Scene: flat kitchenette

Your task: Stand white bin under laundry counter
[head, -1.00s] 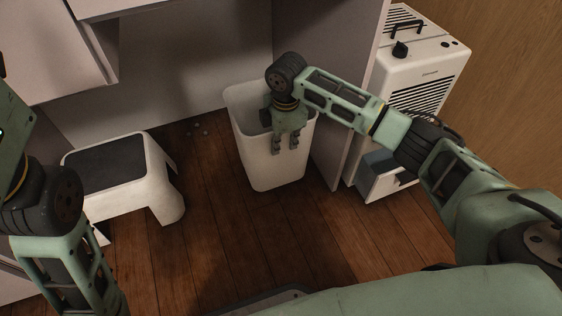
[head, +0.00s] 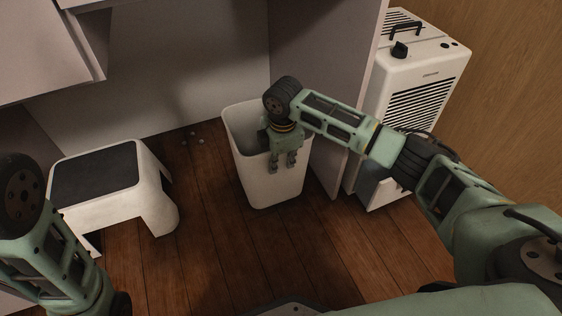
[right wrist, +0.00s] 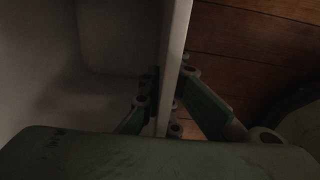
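The white bin (head: 258,185), an upright open-topped tapered container, is in the middle of the head view, near the opening between the pale panels (head: 325,110). My right gripper (head: 281,166) points down at its near rim. In the right wrist view the fingers (right wrist: 163,98) straddle the bin's wall (right wrist: 174,50), one inside and one outside, and look closed on it. Whether the bin's base touches the floor is hard to tell. The laundry counter's top is not clearly in view. My left arm is at the lower left; its gripper is out of view.
A white step stool (head: 155,199) with a dark top stands left of the bin. A white heater-like appliance (head: 425,65) stands right of the side panel. Small pale bits (head: 195,137) lie on the wooden floor near the back. Floor between stool and bin is clear.

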